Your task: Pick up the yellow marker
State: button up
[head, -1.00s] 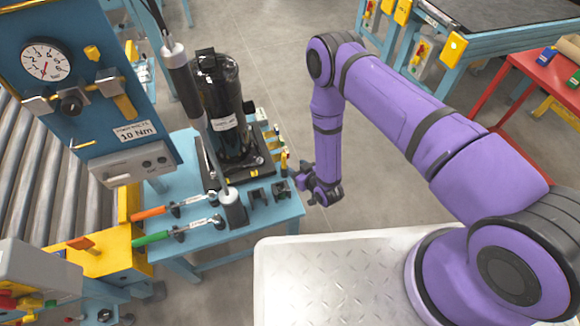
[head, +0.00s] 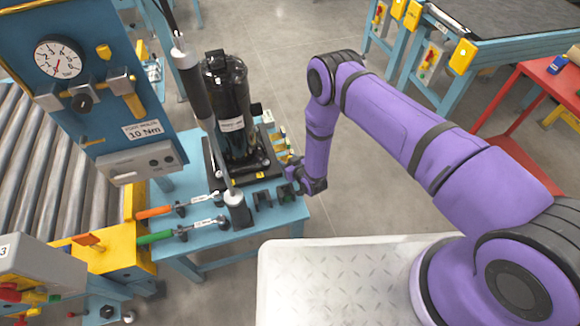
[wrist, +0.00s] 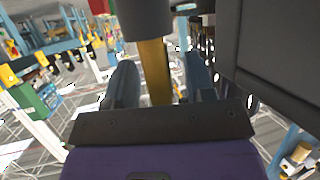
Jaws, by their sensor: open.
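The yellow marker (wrist: 155,72) shows in the wrist view as a yellow shaft below a wide dark grey end. It stands between the two fingers of my gripper (wrist: 161,85), with visible space on the left side; contact on the right is hard to tell. My gripper is open. In the head view my gripper (head: 294,184) is low at the right edge of the blue table (head: 277,222), beside small black holders (head: 262,199). I cannot pick out the marker for certain there, as the gripper covers part of that corner.
A black cylinder (head: 230,105) stands on a dark base on the table, with a hanging tool (head: 193,85) before it. Orange (head: 155,211) and green (head: 155,237) handled wrenches lie at the left. A metal plate (head: 330,270) lies in front.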

jog(key=shift+w+a+f, duration=0.1)
jog(key=shift+w, duration=0.05)
jog(key=c, duration=0.9)
